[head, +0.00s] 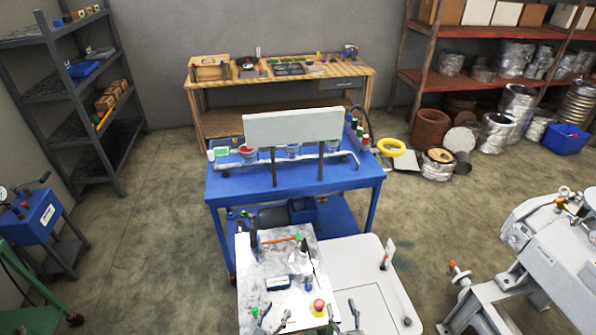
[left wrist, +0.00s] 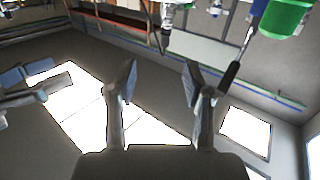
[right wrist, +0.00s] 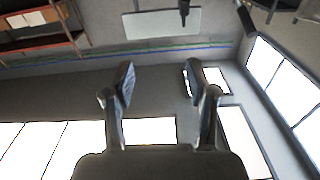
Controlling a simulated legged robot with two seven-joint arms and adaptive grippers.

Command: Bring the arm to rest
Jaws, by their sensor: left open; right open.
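My left gripper (head: 272,316) is at the bottom of the head view, over the front part of a pale marbled panel (head: 250,285). In the left wrist view my left gripper (left wrist: 160,75) has its two fingers apart with nothing between them. My right gripper (head: 342,316) is just to the right, near the panel's right edge. In the right wrist view my right gripper (right wrist: 157,78) is also open and empty. Both grippers point upward in their wrist views. Most of both arms is out of the head view.
A red-and-yellow button (head: 318,307) lies between the grippers. A blue table (head: 240,186) with a grey board (head: 293,127) stands ahead. A white machine (head: 560,255) stands at right, a blue unit (head: 38,217) at left. Floor between them is mostly clear.

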